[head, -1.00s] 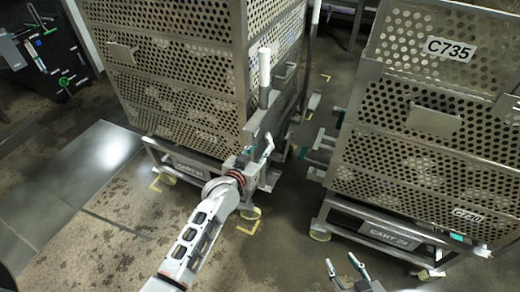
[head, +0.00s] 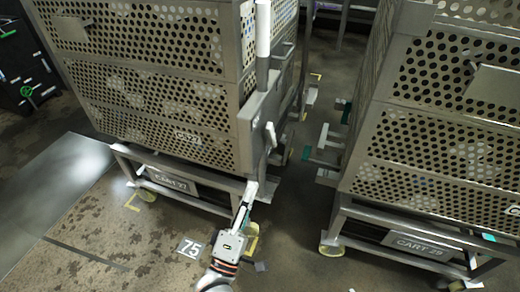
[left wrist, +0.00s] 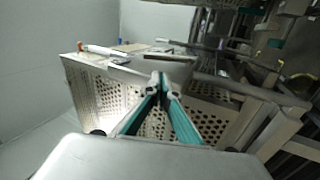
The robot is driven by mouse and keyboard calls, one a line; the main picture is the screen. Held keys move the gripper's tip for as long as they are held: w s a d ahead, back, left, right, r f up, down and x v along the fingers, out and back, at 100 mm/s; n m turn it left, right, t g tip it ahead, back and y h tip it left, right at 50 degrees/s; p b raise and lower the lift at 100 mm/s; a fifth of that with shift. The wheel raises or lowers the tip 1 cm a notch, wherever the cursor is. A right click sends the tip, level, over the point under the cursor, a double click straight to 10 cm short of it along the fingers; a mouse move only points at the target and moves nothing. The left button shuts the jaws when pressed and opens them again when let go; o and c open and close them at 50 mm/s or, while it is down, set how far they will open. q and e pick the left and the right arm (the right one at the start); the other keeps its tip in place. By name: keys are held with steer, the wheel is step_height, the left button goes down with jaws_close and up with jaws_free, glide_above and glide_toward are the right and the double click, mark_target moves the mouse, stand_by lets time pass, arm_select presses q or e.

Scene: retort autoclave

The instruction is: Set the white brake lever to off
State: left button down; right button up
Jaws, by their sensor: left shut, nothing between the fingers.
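A small white lever (head: 270,135) points up from the metal bracket at the near right corner of the left cart; I take it to be the brake lever. A longer white upright grip (head: 263,30) stands above it on the same corner. My left gripper (head: 249,190) is shut and empty, just below the small lever and apart from it in the head view. In the left wrist view the shut fingertips (left wrist: 160,82) meet in front of a perforated cart wall; I cannot clearly pick out the lever there. My right gripper is out of view.
The left perforated cart (head: 150,75) has a plate reading CART 27 (head: 170,178). A second perforated cart (head: 400,150) stands at the right, its plate reading CART 29 (head: 418,246). A narrow floor gap lies between them. A floor marker (head: 190,248) reads 75.

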arm_select(q)
steer(key=f+n, duration=0.1)
steer(key=b, duration=0.1)
glide_toward(269, 136)
steer(key=x, duration=0.6)
steer(key=shift+d+f, duration=0.15)
steer(key=shift+f, duration=0.05)
steer(key=shift+w+d+r, duration=0.1)
steer(key=shift+w+r, duration=0.1)
steer(key=shift+w, duration=0.2)
steer(key=shift+r, duration=0.1)
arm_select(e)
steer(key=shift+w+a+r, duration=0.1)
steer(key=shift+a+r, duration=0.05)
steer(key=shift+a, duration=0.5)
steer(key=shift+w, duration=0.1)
